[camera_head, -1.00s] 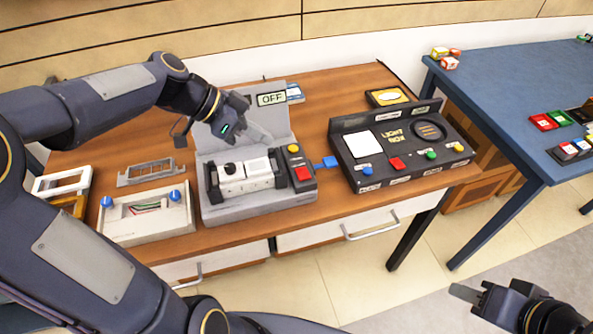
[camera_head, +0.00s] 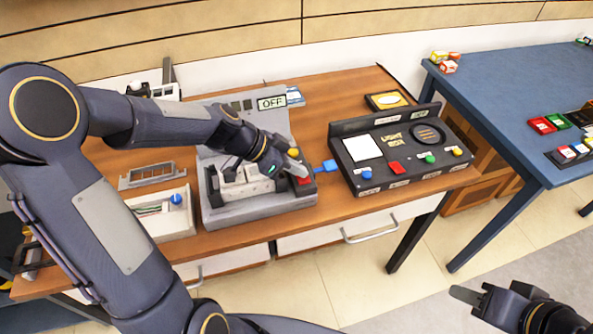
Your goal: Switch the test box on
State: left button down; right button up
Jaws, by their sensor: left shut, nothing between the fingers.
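The grey test box (camera_head: 225,214) stands on the wooden bench with its back panel raised. Its display (camera_head: 271,102) reads OFF. A dark switch panel at its right end carries a yellow button (camera_head: 293,153) and a red button (camera_head: 304,181). My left gripper (camera_head: 297,169) is shut and empty, its tips over this panel, just above the red button and partly covering it. I cannot tell whether they touch. A white device (camera_head: 243,188) sits in the box, partly hidden by the gripper. My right gripper (camera_head: 469,294) hangs at the lower right, away from the bench; its opening is unclear.
A white tray (camera_head: 178,222) and a grey frame (camera_head: 152,175) lie on the left. A blue table (camera_head: 490,90) stands at the right.

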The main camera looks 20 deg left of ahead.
pick_arm(q)
jog(key=shift+s+f, duration=0.15)
jog(key=shift+f, duration=0.55)
jog(key=b, duration=0.3)
jog(key=shift+s+d+f+t+y, duration=0.15)
jog(key=shift+f+t+y, duration=0.1)
jog(key=shift+t+y, duration=0.05)
jog(key=shift+f, duration=0.1)
